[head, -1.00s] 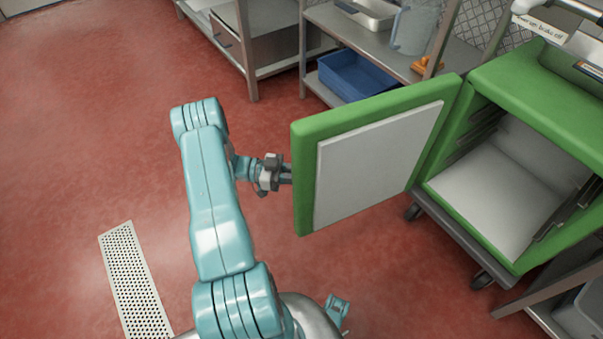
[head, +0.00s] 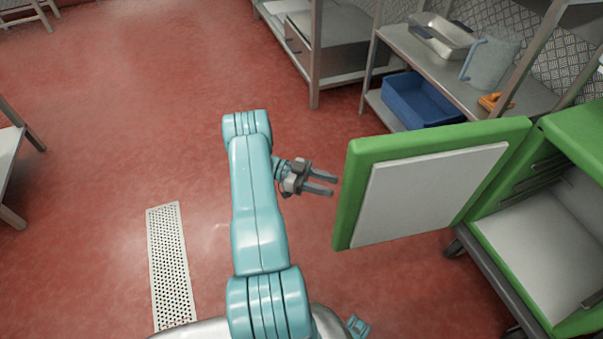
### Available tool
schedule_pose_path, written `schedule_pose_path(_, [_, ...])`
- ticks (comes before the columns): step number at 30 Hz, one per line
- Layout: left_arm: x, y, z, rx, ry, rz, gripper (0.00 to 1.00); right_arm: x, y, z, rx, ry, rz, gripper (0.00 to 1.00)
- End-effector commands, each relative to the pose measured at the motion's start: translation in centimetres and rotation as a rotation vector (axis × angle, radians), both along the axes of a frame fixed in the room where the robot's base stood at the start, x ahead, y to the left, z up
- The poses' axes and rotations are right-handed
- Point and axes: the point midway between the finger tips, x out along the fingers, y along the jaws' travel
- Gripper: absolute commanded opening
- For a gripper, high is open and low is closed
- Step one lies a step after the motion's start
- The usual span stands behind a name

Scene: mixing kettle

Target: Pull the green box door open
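The green box (head: 575,150) stands at the right on a wheeled base, and its white inside shows. Its green door (head: 350,195) with a pale inner panel (head: 430,192) is swung wide open toward the left. My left gripper (head: 333,184) is at the door's free edge, just left of it, with its two grey fingers spread and nothing between them. A small gap seems to lie between the fingertips and the door. The door's outer face and any handle are hidden.
A steel shelf unit (head: 440,62) with a blue tub (head: 420,100) stands behind the door. A floor drain grate (head: 170,265) lies left of my arm. The red floor (head: 130,110) at the left is mostly clear.

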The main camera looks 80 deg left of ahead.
Motion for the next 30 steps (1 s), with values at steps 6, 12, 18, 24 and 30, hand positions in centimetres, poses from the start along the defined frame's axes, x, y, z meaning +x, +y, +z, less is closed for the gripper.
schedule_pose_path(6, [-4.8,3.3,0.0,0.003,0.000,0.002,0.38,-0.1,0.1,0.6,0.001,0.001,0.006,0.63])
schedule_pose_path(12, [-7.2,5.0,-0.1,0.001,-0.001,0.000,0.38,-0.1,0.1,0.5,0.001,0.002,0.006,0.63])
schedule_pose_path(18, [-7.9,5.5,0.0,-0.001,0.001,-0.001,0.38,-0.1,0.1,0.5,0.001,0.002,0.006,0.63])
schedule_pose_path(24, [-7.9,5.5,0.0,-0.001,0.000,-0.001,0.38,-0.1,0.1,0.5,0.001,0.002,0.006,0.63])
schedule_pose_path(30, [-7.9,5.5,0.0,0.000,0.000,-0.001,0.38,-0.1,0.1,0.5,0.001,0.002,0.006,0.63])
